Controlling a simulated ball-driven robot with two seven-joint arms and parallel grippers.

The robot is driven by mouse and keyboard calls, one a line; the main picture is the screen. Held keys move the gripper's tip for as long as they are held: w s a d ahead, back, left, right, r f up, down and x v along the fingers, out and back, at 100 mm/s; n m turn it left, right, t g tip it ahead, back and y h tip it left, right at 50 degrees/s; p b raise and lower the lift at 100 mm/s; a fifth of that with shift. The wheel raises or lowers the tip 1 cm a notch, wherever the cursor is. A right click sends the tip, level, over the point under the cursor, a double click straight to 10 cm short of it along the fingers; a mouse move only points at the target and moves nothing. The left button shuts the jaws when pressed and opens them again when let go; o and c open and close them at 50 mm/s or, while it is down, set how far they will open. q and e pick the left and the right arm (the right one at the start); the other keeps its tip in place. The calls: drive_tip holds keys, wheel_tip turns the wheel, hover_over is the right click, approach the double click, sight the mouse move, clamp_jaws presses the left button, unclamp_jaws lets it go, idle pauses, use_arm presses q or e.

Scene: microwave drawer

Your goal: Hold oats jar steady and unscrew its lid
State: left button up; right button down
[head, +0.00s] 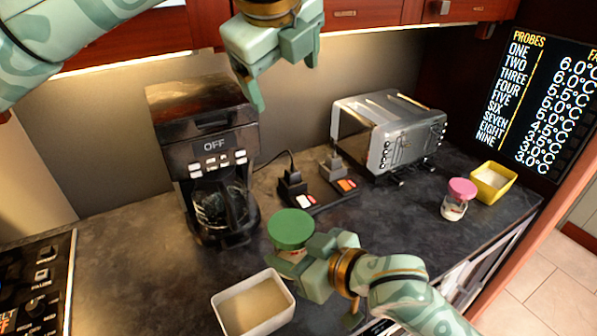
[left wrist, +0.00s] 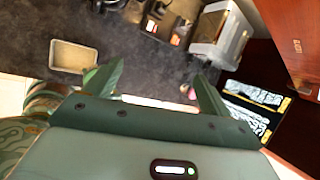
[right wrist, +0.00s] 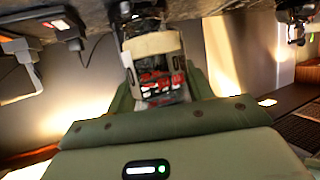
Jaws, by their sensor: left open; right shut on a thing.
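A jar with a green lid (head: 290,229) stands on the dark counter in the middle of the head view, lid on. Its body (right wrist: 160,75), with red marks, shows between the fingers in the right wrist view. My right gripper (head: 303,262) is shut on this jar's body, below the lid, partly hiding it. I cannot read whether it is the oats jar. My left gripper (head: 284,84) is open and empty, high above the counter and apart from the jar; its spread fingers also show in the left wrist view (left wrist: 158,83).
A white rectangular dish (head: 253,305) sits close in front of the jar. A coffee maker (head: 205,150) stands behind left, a toaster (head: 390,130) behind right, with dark plug-like items (head: 293,188) between. A pink-lidded jar (head: 457,200) and yellow dish (head: 492,184) are at right.

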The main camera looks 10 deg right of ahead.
sight(300, 223)
use_arm(q)
drive_tip(key=s+f+m+g, duration=0.1)
drive_tip(key=s+f+g, duration=0.1)
drive_tip(key=f, duration=0.1)
drive_tip(key=s+f+g+y, duration=0.1)
drive_tip(key=s+f+g, duration=0.1)
drive_tip(key=s+f, duration=0.1)
drive_tip(key=s+f+m+g+y, duration=0.1)
drive_tip(key=s+f, duration=0.1)
drive_tip(key=f, duration=0.3)
drive_tip(key=shift+s+d+f+m+g, duration=0.2)
drive_tip(key=shift+s+d+m+g, duration=0.1)
drive_tip(key=shift+d+g, duration=0.1)
wheel_tip(300, 223, down, 8)
drive_tip(key=shift+s+f, duration=0.15)
drive_tip(key=c, duration=1.1)
drive_tip(key=shift+o, duration=0.5)
drive_tip(key=shift+o, duration=0.4)
